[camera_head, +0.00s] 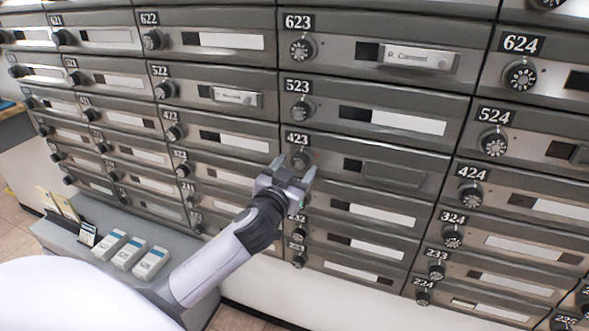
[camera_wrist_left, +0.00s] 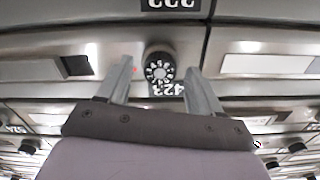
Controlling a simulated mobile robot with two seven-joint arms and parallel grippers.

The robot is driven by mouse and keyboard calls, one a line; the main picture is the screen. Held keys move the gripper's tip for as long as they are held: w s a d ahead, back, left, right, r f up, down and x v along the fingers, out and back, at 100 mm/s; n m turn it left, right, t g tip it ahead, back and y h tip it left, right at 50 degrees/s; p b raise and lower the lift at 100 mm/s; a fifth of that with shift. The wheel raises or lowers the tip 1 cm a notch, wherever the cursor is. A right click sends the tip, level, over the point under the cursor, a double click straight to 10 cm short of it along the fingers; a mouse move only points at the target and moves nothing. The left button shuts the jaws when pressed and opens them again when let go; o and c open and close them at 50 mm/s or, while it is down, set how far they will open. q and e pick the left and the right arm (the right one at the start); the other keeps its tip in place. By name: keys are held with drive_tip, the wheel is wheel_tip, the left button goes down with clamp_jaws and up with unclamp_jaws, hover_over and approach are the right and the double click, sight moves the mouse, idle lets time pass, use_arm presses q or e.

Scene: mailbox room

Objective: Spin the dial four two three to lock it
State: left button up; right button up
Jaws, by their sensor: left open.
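The dial of mailbox 423 (camera_head: 301,160) is a round dark knob just below the 423 number plate (camera_head: 297,139). My left gripper (camera_head: 292,168) is at this dial, its two fingers open and partly covering it in the head view. In the left wrist view, the dial (camera_wrist_left: 159,70) with its white digits sits between the spread fingertips (camera_wrist_left: 160,78), with gaps on both sides. The 423 plate (camera_wrist_left: 167,89) looks upside down there. The mailbox 423 door (camera_head: 395,175) looks shut. My right gripper is in neither view.
Rows of mailboxes with similar dials surround this one, such as the 523 dial (camera_head: 302,112) above and the 424 dial (camera_head: 471,195) to the right. A grey ledge (camera_head: 75,245) at lower left holds several white boxes (camera_head: 130,254) and cards.

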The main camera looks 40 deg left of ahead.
use_arm(q)
drive_tip(key=c, duration=1.1)
drive_tip(key=shift+o, duration=0.2)
